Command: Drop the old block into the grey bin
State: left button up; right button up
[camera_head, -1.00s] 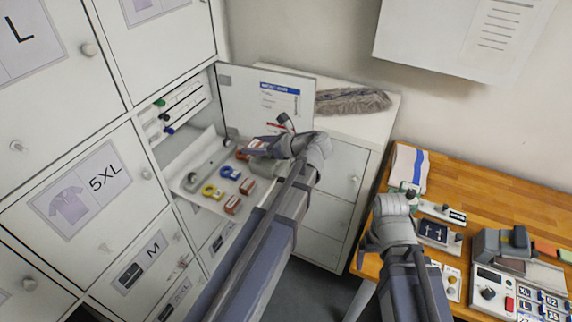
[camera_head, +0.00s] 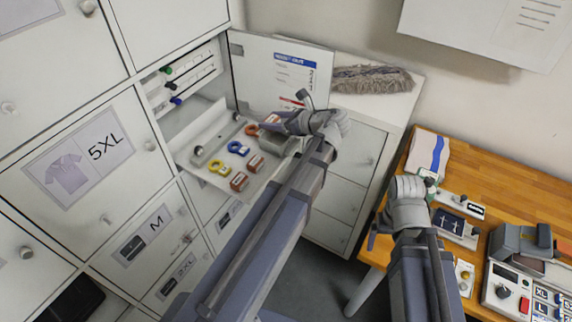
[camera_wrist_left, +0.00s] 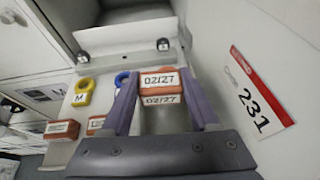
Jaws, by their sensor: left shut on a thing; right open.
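My left gripper (camera_head: 277,123) is shut on an orange-red block (camera_wrist_left: 158,84) with a white label reading 02/27, seen between its fingers in the left wrist view. In the head view the gripper is above the far right end of the pulled-out shelf (camera_head: 196,138), near the open locker door. The held block is mostly hidden there. My right gripper (camera_head: 400,205) is over the left part of the wooden table; its fingers are hard to make out. I cannot make out a grey bin in either view.
Two other red blocks (camera_head: 256,163) and yellow, blue and orange rings (camera_head: 219,168) lie on the shelf. The open door (camera_head: 285,75) stands behind my left gripper. A grey duster (camera_head: 372,79) lies on the white cabinet. The wooden table (camera_head: 500,180) holds several devices.

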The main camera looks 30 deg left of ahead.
pick_arm(q)
jog(key=shift+f+b, duration=0.85)
jog(key=shift+f, duration=0.5)
pick_arm(e)
notch_tip(320, 180, down, 3)
jog(key=shift+r, duration=0.2)
pick_arm(q)
jog(key=shift+r, duration=0.1)
jog(key=o, duration=1.4)
jog(key=p+v, duration=0.3)
jog(key=v, duration=0.3)
jog(key=shift+s+d+r, duration=0.1)
jog(key=shift+d+r, duration=0.1)
jog(key=shift+d, duration=0.15)
jog(key=shift+s+d+r, duration=0.1)
jog(key=shift+d, duration=0.4)
pick_arm(e)
notch_tip(320, 180, up, 3)
